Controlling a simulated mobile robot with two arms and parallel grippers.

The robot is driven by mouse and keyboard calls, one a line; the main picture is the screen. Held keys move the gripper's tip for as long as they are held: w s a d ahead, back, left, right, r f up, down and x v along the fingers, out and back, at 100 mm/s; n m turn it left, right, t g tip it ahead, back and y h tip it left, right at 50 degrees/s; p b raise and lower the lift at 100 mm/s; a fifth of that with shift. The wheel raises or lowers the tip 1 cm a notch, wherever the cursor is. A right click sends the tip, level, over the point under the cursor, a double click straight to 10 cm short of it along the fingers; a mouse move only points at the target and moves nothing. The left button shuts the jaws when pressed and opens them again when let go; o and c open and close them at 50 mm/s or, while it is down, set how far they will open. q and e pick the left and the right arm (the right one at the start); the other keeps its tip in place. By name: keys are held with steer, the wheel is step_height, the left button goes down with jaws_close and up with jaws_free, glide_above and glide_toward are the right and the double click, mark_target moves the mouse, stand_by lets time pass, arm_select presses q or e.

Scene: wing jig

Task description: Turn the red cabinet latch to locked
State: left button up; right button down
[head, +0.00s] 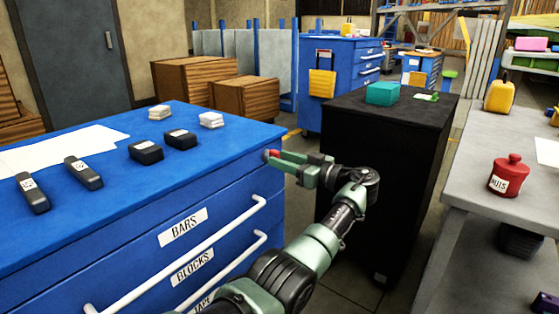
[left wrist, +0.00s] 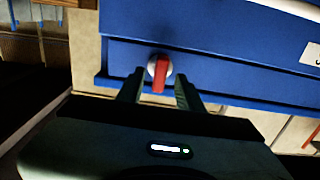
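The red latch (left wrist: 160,80) sits on a round pale base on the blue cabinet (head: 225,183). In the left wrist view its handle lies nearly along the picture's vertical. In the head view only a small red part of the latch (head: 272,152) shows at the cabinet's right corner, by my fingertips. My left gripper (head: 271,158) is open, with one finger on each side of the latch handle. In the left wrist view a gap shows between the handle and each finger (left wrist: 160,88). My right gripper is in neither view.
The cabinet's white drawer handles (head: 185,258) stick out below the latch's height. Black and white blocks (head: 146,151) lie on its top. A black cabinet (head: 385,150) stands close to the right of my left arm. A grey bench with a red canister (head: 509,177) is farther right.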

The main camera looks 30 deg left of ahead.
arm_select(q)
steer(key=shift+a, duration=0.7)
jaws_close()
